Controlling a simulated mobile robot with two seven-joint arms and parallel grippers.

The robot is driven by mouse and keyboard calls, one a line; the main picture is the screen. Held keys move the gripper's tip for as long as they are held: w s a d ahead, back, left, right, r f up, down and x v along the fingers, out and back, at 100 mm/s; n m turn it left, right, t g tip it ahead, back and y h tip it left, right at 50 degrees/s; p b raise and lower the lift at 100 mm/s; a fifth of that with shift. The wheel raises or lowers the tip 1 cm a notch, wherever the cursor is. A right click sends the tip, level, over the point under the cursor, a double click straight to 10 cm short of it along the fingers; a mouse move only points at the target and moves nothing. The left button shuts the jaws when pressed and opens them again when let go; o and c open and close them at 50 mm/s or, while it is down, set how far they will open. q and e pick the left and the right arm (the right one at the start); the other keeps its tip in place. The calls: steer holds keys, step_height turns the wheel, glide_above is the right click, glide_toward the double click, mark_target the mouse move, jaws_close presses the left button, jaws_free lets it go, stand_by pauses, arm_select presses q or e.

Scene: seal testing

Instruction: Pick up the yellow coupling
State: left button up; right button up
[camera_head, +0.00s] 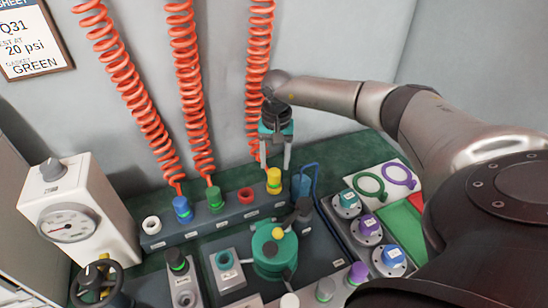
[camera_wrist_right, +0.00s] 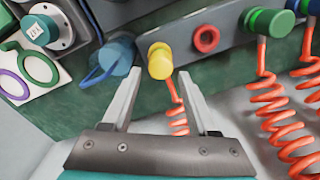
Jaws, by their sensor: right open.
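The yellow coupling (camera_head: 274,181) sits upright at the right end of the dark rack, and it also shows in the right wrist view (camera_wrist_right: 160,62). A red coiled hose runs down behind it. My right gripper (camera_head: 275,166) hangs just above and behind the coupling, fingers pointing down. In the right wrist view, the open fingers (camera_wrist_right: 160,78) lie on either side of the coupling's line, with a gap to each side. The gripper holds nothing. Whether the fingertips overlap the coupling in height is hard to tell. My left gripper is not in view.
Green (camera_head: 214,197) and blue (camera_head: 182,207) couplings with coiled hoses stand left on the rack, beside a red ring (camera_head: 245,195). A blue handled part (camera_head: 302,183) is close right of the yellow coupling. A green round fixture (camera_head: 273,252) stands in front. A gauge box (camera_head: 75,215) is left.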

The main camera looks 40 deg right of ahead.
mark_target(274, 172)
steer(key=shift+f+b, duration=0.65)
steer(key=shift+f, duration=2.2)
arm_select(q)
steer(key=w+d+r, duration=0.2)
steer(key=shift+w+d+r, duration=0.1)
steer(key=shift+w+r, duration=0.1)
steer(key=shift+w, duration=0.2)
arm_select(e)
jaws_close()
